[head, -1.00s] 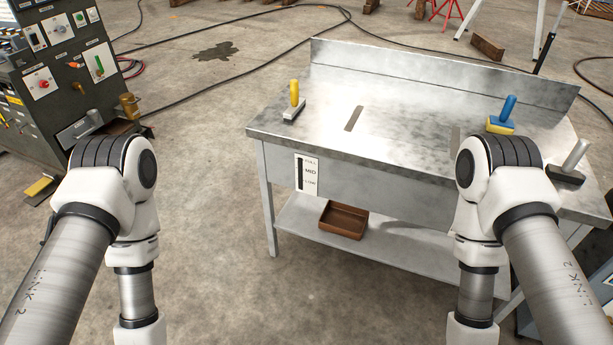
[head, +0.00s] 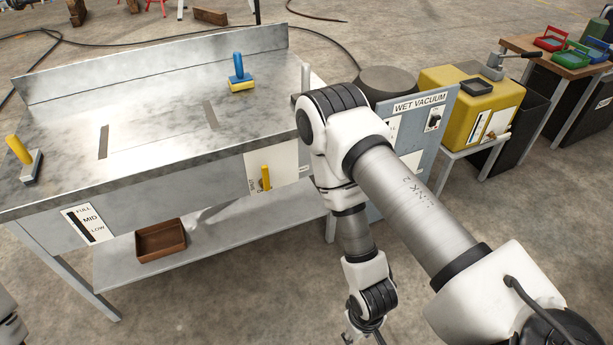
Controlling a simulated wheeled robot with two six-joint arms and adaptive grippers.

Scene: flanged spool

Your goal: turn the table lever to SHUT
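The steel table (head: 130,85) stands at the left and centre. On its front side, a yellow lever (head: 265,178) sits on a pale plate (head: 283,163). The lever looks roughly upright; its markings are too small to read, and part of the plate's right side is close to my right arm. My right gripper (head: 364,332) shows only in part at the bottom edge, below and right of the lever and well apart from it. Its fingers are not clear enough to tell open from shut. My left gripper is out of view.
A FULL/MID/LOW gauge (head: 88,222) is on the table's left front. A brown tray (head: 161,240) lies on the lower shelf. A yellow-handled tool (head: 22,153) and a blue-handled brush (head: 239,76) are on top. A wet vacuum (head: 425,110) stands right. Floor in front is free.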

